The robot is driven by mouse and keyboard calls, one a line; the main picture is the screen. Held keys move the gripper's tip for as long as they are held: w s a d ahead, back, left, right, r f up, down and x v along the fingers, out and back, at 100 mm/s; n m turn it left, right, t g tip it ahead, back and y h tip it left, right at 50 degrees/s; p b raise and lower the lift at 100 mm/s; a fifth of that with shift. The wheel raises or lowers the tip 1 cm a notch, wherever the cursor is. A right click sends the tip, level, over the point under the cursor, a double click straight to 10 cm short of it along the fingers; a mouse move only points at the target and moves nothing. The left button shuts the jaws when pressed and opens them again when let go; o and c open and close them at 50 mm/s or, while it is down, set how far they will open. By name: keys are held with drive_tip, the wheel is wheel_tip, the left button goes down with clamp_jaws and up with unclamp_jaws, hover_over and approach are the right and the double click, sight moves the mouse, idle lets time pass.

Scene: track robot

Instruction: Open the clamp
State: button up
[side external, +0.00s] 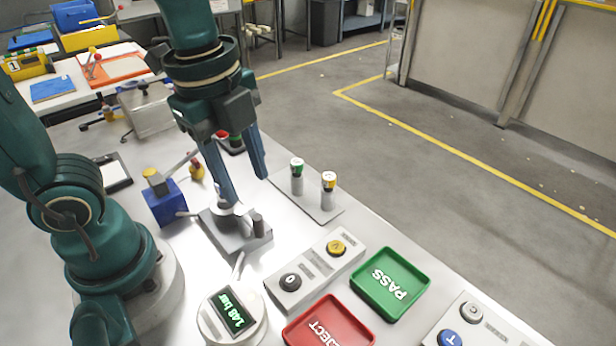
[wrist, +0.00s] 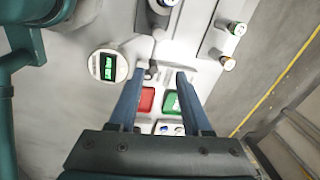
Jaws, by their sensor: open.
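I take the clamp to be the grey fixture (side external: 226,236) with a silver round part and a dark upright post, on the bench in the side view. Part of it seems to show at the top edge of the wrist view (wrist: 161,8). My gripper (side external: 249,190) is open and empty, fingers pointing down. In the side view its tips overlap the clamp; in the wrist view (wrist: 160,71) they frame a control box. A light grey control box (side external: 315,266) has a black button (side external: 290,282) and a yellow button (side external: 337,247). Whether the clamp is open cannot be told.
A round gauge (side external: 233,312), a red tray (side external: 328,322) and a green tray (side external: 390,282) stand near the control box. Two capped cylinders (side external: 297,177) (side external: 328,190) stand in a holder near the bench edge. A blue box (side external: 165,207) stands left of the clamp.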

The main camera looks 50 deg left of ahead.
sight(257, 217)
drive_tip(key=shift+w+d+f+m+g, duration=0.2)
drive_tip(key=shift+d+f+m+g, duration=0.25)
drive_tip(key=shift+m, duration=0.25)
drive_tip(key=shift+d+f+g, duration=0.3)
drive_tip(key=shift+f+g, duration=0.05)
drive_tip(key=shift+f, duration=2.85)
clamp_jaws()
